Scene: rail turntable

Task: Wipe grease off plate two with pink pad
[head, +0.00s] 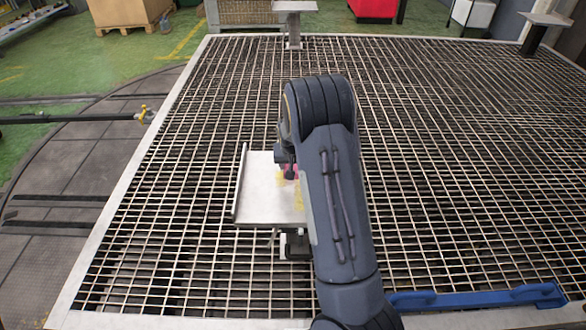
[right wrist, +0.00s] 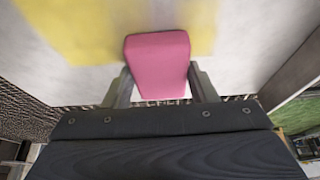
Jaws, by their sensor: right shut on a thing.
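A pale metal plate (head: 258,200) with a raised left edge stands on a post above the grating, partly hidden by my right arm. No number shows on it. Yellow grease (head: 299,200) marks its right part, and a broad yellow smear (right wrist: 70,30) shows in the right wrist view. My right gripper (right wrist: 160,82) is shut on the pink pad (right wrist: 158,52), which lies over the grease at the plate's face. I cannot tell whether the pad touches it. In the head view only a bit of the pad (head: 291,173) shows beside the gripper. My left gripper is not in view.
A wide metal grating (head: 450,170) surrounds the plate. Other plates on posts stand at the back (head: 295,6) and back right (head: 548,18). A blue bar (head: 480,298) lies at the front right. A dark rail with a yellow end (head: 75,118) reaches in from the left.

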